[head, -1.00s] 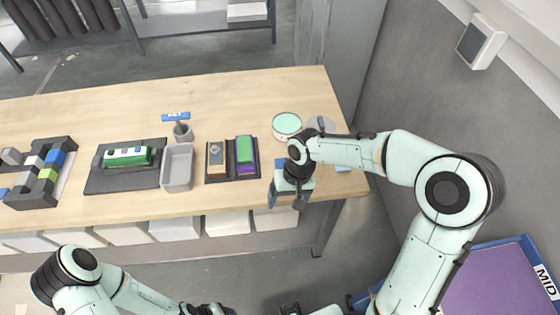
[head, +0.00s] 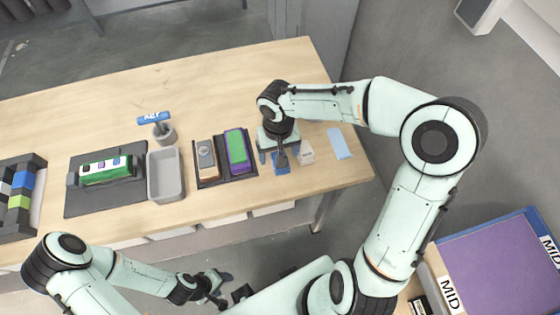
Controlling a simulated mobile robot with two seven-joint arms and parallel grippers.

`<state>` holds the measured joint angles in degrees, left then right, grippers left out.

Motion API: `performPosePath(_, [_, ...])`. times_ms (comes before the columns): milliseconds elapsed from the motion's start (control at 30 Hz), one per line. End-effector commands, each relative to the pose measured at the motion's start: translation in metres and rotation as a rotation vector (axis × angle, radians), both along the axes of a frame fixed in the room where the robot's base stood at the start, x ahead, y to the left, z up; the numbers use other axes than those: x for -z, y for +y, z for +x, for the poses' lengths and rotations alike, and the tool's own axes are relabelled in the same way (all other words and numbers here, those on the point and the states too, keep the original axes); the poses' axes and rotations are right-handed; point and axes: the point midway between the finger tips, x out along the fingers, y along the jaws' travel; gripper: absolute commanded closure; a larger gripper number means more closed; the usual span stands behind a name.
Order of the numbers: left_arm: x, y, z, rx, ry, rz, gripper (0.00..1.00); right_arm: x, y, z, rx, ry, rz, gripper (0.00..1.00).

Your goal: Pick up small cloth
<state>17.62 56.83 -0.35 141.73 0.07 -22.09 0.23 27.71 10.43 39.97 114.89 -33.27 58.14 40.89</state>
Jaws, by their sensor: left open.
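A small light-blue flat piece (head: 340,143), which looks like the cloth, lies on the right end of the wooden table (head: 75,115). My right gripper (head: 281,160) points down over the table to the left of it, apart from it. A blue patch shows at its tips; I cannot tell whether it is part of the gripper or a thing below, and its jaw opening is unclear. My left gripper (head: 212,288) is open, low in the view in front of the table, away from the cloth.
A dark tray (head: 225,180) holds a brown-grey and a green-purple block. Left of it are a grey bin (head: 165,172), a cup (head: 164,134) and a dark mat (head: 85,207). A small whitish piece (head: 307,152) lies beside the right gripper. A purple-topped box (head: 500,265) stands lower right.

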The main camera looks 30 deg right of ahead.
Motion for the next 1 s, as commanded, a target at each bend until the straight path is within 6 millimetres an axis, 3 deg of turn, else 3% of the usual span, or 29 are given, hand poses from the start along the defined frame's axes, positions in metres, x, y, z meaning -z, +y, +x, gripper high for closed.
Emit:
performPosePath(167, [0.0, 0.0, 0.0, 0.0, 0.0, 0.0, 0.43, 0.011, -0.001, 0.001, 0.001, 0.0, 0.001, 0.17])
performPosePath(500, [0.001, 0.0, 0.0, 0.0, -0.001, 0.0, 0.43, 0.056, -0.008, 0.004, -0.001, 0.001, 0.002, 0.17])
performPosePath(767, [0.001, 0.0, 0.0, 0.0, 0.0, 0.0, 0.43, 0.058, -0.008, 0.005, 0.0, -0.002, 0.002, 0.17])
performPosePath(867, [0.001, 0.0, 0.0, 0.0, 0.0, 0.0, 0.43, 0.058, -0.008, 0.005, 0.0, -0.002, 0.002, 0.43])
performPosePath(967, [0.001, 0.0, 0.0, 0.0, 0.0, 0.0, 0.43, 0.058, -0.008, 0.005, 0.0, -0.002, 0.002, 0.76])
performPosePath(1000, [0.001, 0.0, 0.0, 0.0, 0.0, 0.0, 0.43, 0.058, -0.008, 0.005, 0.0, -0.002, 0.002, 0.77])
